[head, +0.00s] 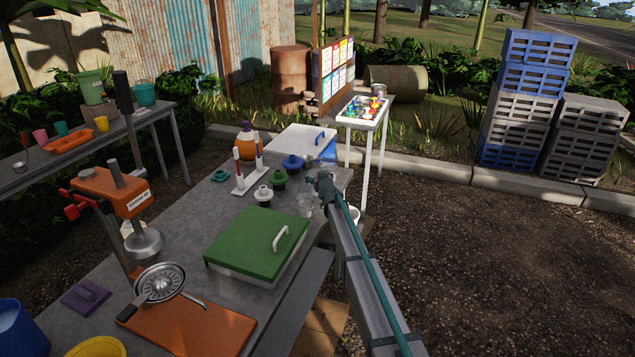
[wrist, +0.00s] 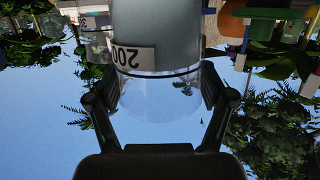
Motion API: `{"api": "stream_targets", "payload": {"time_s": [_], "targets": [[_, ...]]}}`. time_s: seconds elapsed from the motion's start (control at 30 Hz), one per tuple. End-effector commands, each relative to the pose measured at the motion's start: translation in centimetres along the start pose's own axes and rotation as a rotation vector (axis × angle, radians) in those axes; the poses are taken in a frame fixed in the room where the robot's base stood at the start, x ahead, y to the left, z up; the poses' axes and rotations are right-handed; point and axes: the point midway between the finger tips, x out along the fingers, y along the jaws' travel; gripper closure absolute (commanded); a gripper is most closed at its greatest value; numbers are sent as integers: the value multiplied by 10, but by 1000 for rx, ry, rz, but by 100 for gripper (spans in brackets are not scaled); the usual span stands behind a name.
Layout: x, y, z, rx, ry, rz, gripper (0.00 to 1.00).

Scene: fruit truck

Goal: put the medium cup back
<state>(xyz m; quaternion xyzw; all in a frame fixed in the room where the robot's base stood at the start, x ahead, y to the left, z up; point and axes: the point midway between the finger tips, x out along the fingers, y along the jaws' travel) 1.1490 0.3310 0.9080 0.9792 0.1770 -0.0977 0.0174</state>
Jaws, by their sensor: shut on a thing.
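A clear cup (wrist: 158,45) with a white label reading 200 fills the middle of the wrist view, which is upside down. My gripper (wrist: 158,78) is shut on this cup, with one finger on each side of it. In the head view my gripper (head: 322,184) is at the far right edge of the grey table, partly hidden by my arm. A small clear cup (head: 305,207) shows just left of it and seems to be the held one. I cannot tell whether its base touches the table.
A green-lidded box (head: 257,245) stands nearer. Small pots, including a blue-lidded one (head: 292,163), and a white stand (head: 251,181) are left of my gripper. An orange press (head: 110,190) is at the left.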

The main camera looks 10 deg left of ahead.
Motion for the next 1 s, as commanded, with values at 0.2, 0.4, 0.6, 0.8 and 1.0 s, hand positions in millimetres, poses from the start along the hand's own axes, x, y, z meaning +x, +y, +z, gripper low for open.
{"api": "stream_targets", "payload": {"time_s": [0.2,0.4,0.6,0.8,1.0], "targets": [[3,0,18,-1,0,1,70],[3,0,17,-1,1,1,70],[4,0,21,-1,1,1,70],[4,0,20,-1,0,0,0],[4,0,20,-1,0,0,0]]}}
